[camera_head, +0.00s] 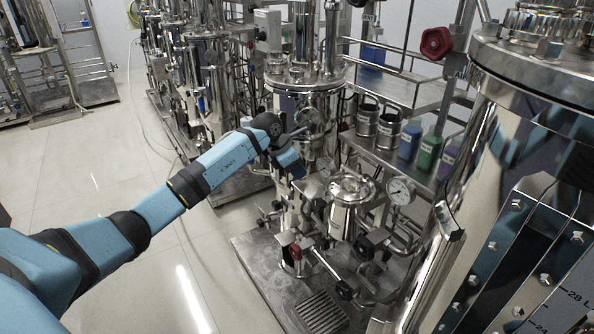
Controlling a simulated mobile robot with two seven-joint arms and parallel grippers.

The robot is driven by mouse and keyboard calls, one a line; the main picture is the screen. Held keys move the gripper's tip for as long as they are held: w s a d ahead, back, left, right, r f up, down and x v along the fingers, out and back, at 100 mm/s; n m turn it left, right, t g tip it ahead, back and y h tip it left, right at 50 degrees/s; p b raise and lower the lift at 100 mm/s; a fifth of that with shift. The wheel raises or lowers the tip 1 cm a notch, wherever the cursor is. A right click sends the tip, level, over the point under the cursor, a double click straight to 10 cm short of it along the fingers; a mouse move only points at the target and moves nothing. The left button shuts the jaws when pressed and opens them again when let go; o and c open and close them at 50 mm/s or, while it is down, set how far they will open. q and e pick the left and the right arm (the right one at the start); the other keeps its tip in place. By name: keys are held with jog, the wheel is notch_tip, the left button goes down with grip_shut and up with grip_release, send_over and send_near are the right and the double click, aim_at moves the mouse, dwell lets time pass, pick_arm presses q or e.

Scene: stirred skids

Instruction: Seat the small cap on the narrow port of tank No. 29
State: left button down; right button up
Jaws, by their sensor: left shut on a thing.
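My left arm reaches in from the left, and its left gripper (296,170) is at the middle of the view, pointing down in front of a steel tank (305,75). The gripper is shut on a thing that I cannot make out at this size. I cannot tell the small cap apart from the fittings around the hand. No tank number reads clearly as 29, and I cannot pick out the narrow port. A smaller lidded steel vessel (352,188) stands just right of and below the gripper. My right gripper is not in view.
A large steel tank (500,130) fills the right side. A pressure gauge (400,190), a red knob (436,43) and a blue bottle (410,138) and green bottle (430,152) on a shelf are near. Pipes crowd the skid base (262,262). Tiled floor (130,190) is free at left.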

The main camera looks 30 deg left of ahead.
pick_arm(q)
jog(key=shift+r+p, duration=1)
jog(key=shift+r, duration=0.65)
jog(key=shift+s+f, duration=0.1)
